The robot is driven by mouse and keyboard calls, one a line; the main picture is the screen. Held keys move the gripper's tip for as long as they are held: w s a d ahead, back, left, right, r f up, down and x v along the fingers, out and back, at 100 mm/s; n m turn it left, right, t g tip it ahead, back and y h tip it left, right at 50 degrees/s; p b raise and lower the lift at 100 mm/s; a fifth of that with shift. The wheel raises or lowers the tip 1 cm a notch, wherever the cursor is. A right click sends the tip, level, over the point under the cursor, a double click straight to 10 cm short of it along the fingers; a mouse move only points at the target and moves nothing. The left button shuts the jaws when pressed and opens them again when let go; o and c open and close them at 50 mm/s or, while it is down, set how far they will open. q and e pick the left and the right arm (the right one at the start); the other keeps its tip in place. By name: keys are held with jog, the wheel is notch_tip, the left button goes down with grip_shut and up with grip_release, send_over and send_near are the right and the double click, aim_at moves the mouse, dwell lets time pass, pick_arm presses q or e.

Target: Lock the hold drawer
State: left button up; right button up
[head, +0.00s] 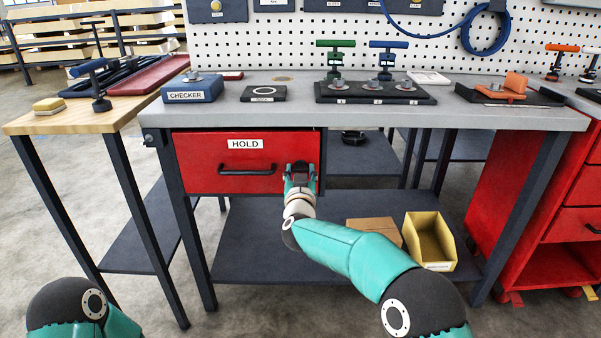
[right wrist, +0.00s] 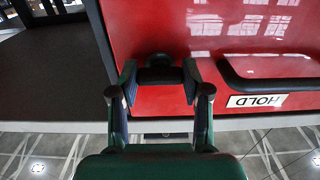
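The red hold drawer (head: 205,180) is under the left part of the bench top, with a white HOLD label (head: 245,144) and a black bar handle (head: 247,170). It looks pushed in. My right gripper (head: 299,170) is at the right end of the drawer front. The knob's marking and turn position cannot be read. My left gripper is out of view.
The bench top (head: 450,115) above carries a blue CHECKER box (head: 192,89), a black plate (head: 263,93) and a dark clamp fixture (head: 375,94). A yellow bin (head: 429,240) and a cardboard box (head: 375,230) sit on the lower shelf. A red cabinet (head: 540,200) stands right.

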jog(key=c, duration=0.4)
jog(key=shift+c, duration=0.2)
jog(key=shift+m, duration=0.5)
jog(key=m+b, duration=0.7)
jog(key=m, duration=1)
jog(key=shift+d+f+b, duration=0.1)
jog(key=shift+d+b, duration=0.05)
jog(key=shift+b, duration=0.2)
jog(key=o, duration=1.2)
jog(key=shift+c, duration=0.2)
